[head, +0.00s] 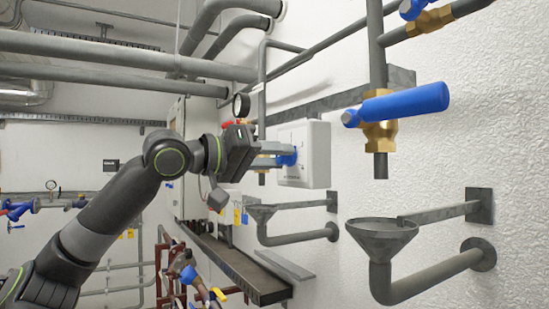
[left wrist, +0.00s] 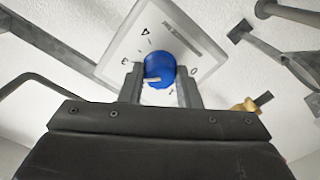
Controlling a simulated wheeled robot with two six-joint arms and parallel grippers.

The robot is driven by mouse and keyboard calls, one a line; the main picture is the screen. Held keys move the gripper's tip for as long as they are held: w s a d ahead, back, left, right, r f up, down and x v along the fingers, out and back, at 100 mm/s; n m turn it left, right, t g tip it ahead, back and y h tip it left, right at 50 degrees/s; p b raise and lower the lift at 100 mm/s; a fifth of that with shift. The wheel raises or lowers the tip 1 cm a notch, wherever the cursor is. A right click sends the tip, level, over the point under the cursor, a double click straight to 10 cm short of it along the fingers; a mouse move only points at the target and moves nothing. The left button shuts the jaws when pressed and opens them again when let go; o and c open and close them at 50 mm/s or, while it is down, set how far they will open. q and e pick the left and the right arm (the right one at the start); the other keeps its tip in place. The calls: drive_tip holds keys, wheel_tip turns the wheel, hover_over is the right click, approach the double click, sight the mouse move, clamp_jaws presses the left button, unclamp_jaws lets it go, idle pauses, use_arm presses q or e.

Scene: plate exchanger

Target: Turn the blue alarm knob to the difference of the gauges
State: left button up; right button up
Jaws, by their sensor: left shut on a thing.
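The blue alarm knob (head: 288,157) sits on the front of a white box (head: 316,150) on the right wall. In the left wrist view the knob (left wrist: 159,69) shows a pale pointer mark, and the box face (left wrist: 120,52) carries digits around it, with 3, 4 and 0 readable. My left gripper (head: 280,154) is shut on the knob, with one finger on each side of it, also in the left wrist view (left wrist: 160,82). A round gauge (head: 241,105) stands on a pipe behind my left wrist; its reading is too small to tell. My right gripper is not in view.
A brass valve with a blue lever (head: 405,104) juts out to the right of the box. Grey funnel drains (head: 382,232) stick out from the wall below. Pipes (head: 120,55) cross overhead. Another small gauge (head: 51,185) shows at the far left.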

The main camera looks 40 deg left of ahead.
use_arm(q)
drive_tip(key=n, duration=0.5)
drive_tip(key=shift+n, duration=1.8)
drive_tip(key=o, duration=1)
drive_tip(key=shift+c, duration=0.2)
drive_tip(key=shift+b, duration=0.3)
